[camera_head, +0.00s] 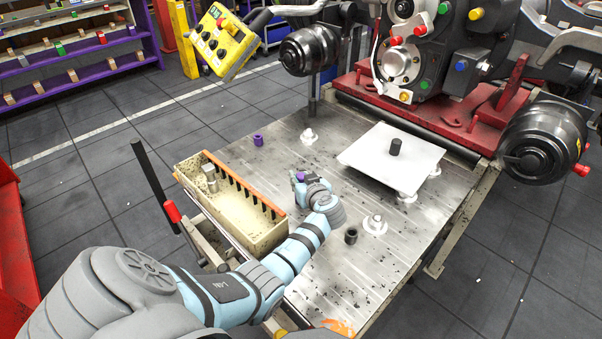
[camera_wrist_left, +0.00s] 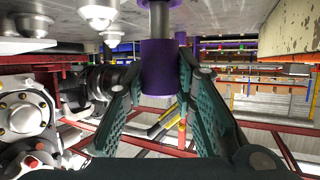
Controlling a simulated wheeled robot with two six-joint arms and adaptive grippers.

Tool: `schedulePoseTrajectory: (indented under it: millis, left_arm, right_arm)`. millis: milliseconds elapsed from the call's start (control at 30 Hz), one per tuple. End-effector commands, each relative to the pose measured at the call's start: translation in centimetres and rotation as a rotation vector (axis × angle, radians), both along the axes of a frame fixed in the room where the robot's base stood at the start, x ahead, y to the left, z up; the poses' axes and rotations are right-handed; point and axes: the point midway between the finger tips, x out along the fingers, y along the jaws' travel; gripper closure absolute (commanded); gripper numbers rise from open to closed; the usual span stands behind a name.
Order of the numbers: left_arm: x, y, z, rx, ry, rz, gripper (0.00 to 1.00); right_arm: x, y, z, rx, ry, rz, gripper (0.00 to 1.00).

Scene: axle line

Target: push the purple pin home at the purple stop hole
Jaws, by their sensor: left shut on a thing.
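The purple pin has a purple cylindrical head (camera_wrist_left: 159,72) and a bare steel shank (camera_wrist_left: 159,20). In the left wrist view my left gripper (camera_wrist_left: 160,82) has its green fingers on both sides of the head, shut on it. The shank points to the metal table surface at the top of that view; I cannot tell how deep it sits in a hole. In the head view my left gripper (camera_head: 300,178) is low over the table beside the bin, with a bit of purple at its tips. My right gripper is not in view.
A cream bin (camera_head: 248,230) with dark slots stands left of my gripper. Another purple cylinder (camera_head: 258,140) stands farther back. A white plate (camera_head: 370,172) with a dark peg (camera_head: 396,146) and a dark cylinder (camera_head: 351,236) are to the right. Red-based machinery (camera_head: 440,113) borders the back.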

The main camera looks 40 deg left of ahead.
Motion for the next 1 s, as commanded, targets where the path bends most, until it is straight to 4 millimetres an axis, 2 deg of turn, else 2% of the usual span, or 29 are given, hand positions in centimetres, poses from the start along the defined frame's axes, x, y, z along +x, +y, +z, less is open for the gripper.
schedulePoseTrajectory:
  millis: [1000]
  left_arm:
    - [0.0,0.0,-3.0,0.000,0.000,0.000,1.00]
  right_arm:
    - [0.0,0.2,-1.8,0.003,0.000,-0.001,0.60]
